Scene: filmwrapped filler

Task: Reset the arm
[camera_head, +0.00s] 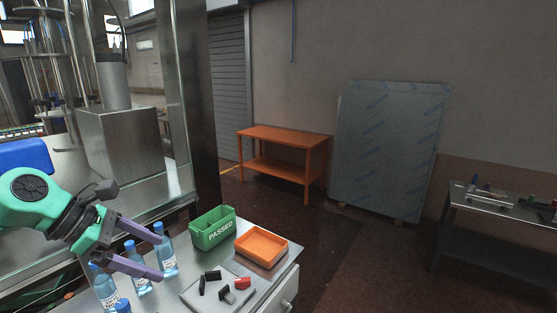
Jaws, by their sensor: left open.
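My left gripper (150,252) comes in from the left with its two purple fingers apart. It is open and hangs over or beside the blue-capped bottles, with nothing seen between its fingers. One bottle (166,257) stands just right of the fingers, another bottle (137,279) shows between and behind them, and a third bottle (106,292) stands nearer the front. Part of another blue cap shows at the bottom edge. The fingers hide parts of the bottles, and I cannot tell whether they touch any. My right gripper is not in view.
A green bin marked PASSED (212,230) and an orange tray (262,249) stand on the metal table (272,281). A light board (203,289) holds small black and red parts. A steel machine (122,145) rises behind. An orange table (285,136) and side bench (502,211) stand beyond open floor.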

